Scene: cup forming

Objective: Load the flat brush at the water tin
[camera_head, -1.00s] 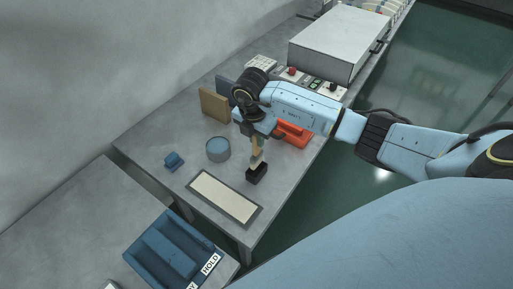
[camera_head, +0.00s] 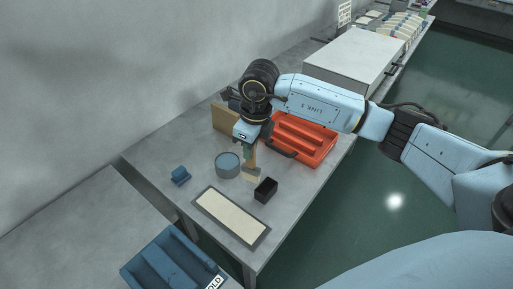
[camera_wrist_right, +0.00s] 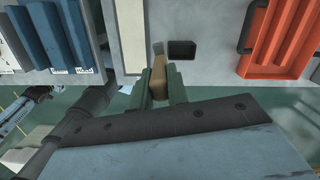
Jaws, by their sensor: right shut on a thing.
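My right gripper (camera_head: 250,146) is shut on the flat brush (camera_head: 251,165) and holds it bristles-down above the table. The brush has a wooden handle and a pale, wide head. In the right wrist view the brush (camera_wrist_right: 157,78) sits between the green fingers (camera_wrist_right: 158,88). The grey round water tin (camera_head: 228,172), with a bluish surface inside, stands just left of the brush. The brush head appears outside the tin's rim. My left gripper is not in view.
A small black open holder (camera_head: 265,191) stands right of the brush. A cream panel with a dark border (camera_head: 231,216) lies in front. A blue object (camera_head: 180,176) is left of the tin. An orange tray (camera_head: 318,150) and a tan block (camera_head: 222,120) are behind. A blue tray (camera_head: 172,262) is front left.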

